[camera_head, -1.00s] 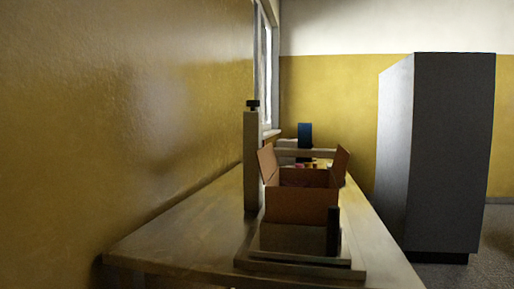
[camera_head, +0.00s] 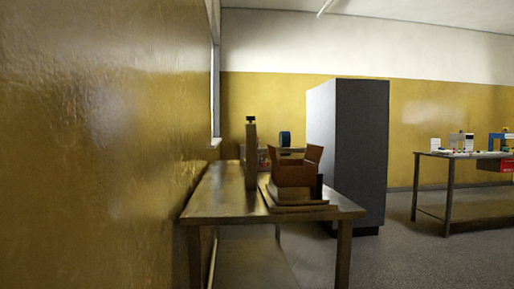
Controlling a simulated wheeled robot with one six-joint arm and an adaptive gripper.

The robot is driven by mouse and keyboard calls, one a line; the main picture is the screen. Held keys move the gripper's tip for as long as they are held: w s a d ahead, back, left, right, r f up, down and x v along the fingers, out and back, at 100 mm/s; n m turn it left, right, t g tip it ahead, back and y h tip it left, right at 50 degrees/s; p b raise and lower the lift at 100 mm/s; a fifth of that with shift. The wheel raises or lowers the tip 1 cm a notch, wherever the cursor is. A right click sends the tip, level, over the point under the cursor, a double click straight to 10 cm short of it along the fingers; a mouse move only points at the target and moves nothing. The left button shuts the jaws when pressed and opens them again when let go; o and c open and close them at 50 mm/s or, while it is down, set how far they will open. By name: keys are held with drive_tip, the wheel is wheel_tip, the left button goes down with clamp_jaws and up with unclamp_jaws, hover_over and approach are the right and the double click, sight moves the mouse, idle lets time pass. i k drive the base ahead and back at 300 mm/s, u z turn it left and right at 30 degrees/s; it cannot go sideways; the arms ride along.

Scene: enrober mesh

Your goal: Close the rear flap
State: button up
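An open cardboard box (camera_head: 292,175) sits in a fixture (camera_head: 299,204) on a wooden-topped table (camera_head: 222,199). Its left and right flaps stand up and lean outward. From here I cannot make out the rear flap clearly. A tall post (camera_head: 251,160) with a dark knob stands just left of the box. My gripper is not in view.
A yellow wall (camera_head: 90,140) runs close along my left side. A tall grey cabinet (camera_head: 348,150) stands behind and right of the table. Another table (camera_head: 470,156) with several items is at the far right. The floor (camera_head: 420,262) at the front right is clear.

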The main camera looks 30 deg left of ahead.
sight(272, 150)
drive_tip(key=u, duration=1.2)
drive_tip(key=i, duration=1.65)
drive_tip(key=z, duration=0.25)
drive_tip(key=k, duration=0.6)
drive_tip(key=u, duration=0.35)
drive_tip(key=i, duration=0.25)
drive_tip(key=z, duration=0.1)
